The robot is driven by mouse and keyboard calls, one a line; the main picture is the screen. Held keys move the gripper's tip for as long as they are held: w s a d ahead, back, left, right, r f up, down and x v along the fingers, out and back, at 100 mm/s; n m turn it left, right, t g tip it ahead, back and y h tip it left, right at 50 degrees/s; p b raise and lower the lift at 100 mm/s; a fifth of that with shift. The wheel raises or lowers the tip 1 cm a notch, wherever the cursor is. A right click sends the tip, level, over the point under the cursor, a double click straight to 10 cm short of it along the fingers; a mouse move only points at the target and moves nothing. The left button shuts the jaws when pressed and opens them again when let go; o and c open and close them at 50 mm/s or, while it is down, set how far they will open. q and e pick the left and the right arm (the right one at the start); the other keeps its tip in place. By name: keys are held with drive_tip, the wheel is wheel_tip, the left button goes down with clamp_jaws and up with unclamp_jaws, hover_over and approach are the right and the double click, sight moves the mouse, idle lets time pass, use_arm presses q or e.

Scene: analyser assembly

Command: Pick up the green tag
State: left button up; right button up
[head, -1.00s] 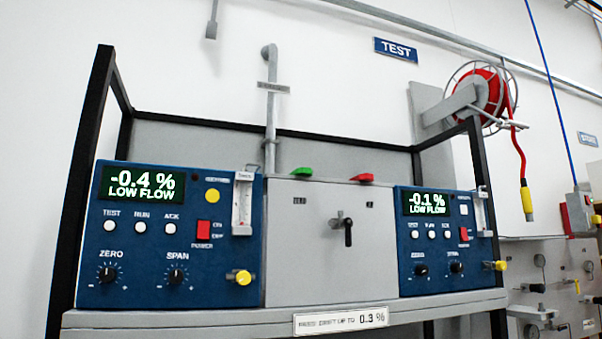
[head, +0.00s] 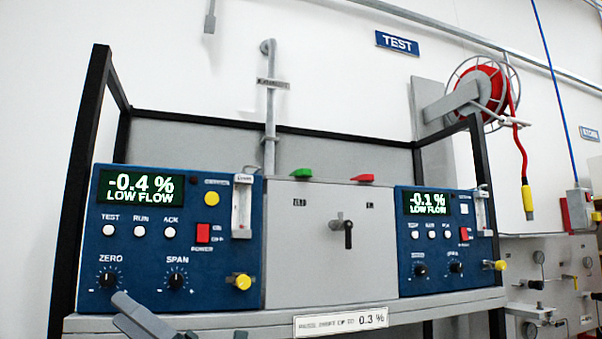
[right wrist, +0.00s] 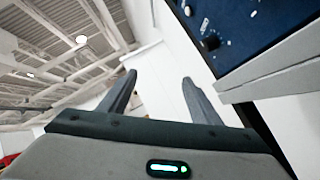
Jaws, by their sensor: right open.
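The green tag (head: 301,172) lies on the top edge of the grey middle box (head: 300,245), between the two blue analysers. My right gripper (head: 180,320) shows only in part at the bottom left of the head view, in front of the shelf edge, well below and left of the tag. In the right wrist view, its fingers (right wrist: 158,82) are apart with nothing between them. The green tag does not show in the right wrist view. My left gripper is not in view.
A red tag (head: 362,178) lies on the same box, right of the green one. The left analyser (head: 150,250) and right analyser (head: 445,270) flank the box. A valve handle (head: 348,235) sticks out of its front. A black frame (head: 250,129) stands around them.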

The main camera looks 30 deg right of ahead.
wheel_tip(320, 180, up, 9)
drive_tip(key=n+g+h, duration=0.2)
drive_tip(key=n+h, duration=0.1)
drive_tip(key=n, duration=0.2)
drive_tip(key=w+d+r+m+t+h, duration=0.2)
drive_tip(key=w+d+r+t+h, duration=0.15)
drive_tip(key=d+r+h, duration=0.55)
drive_tip(key=s+d+r+m+h, duration=0.4)
drive_tip(key=s+d+r+h, duration=0.2)
drive_tip(key=d, duration=0.6)
drive_tip(key=s+d+r+m+t+h, duration=0.1)
drive_tip(key=s+d+r+m+h, duration=0.4)
drive_tip(key=d+r, duration=0.5)
drive_tip(key=s+d+h, duration=0.1)
drive_tip(key=s+d, duration=0.1)
drive_tip(key=d, duration=0.1)
drive_tip(key=shift+s+d+r+h, duration=0.2)
drive_tip(key=shift+s+d+h, duration=0.1)
drive_tip(key=shift+s+h, duration=0.1)
drive_tip(key=shift+w, duration=0.1)
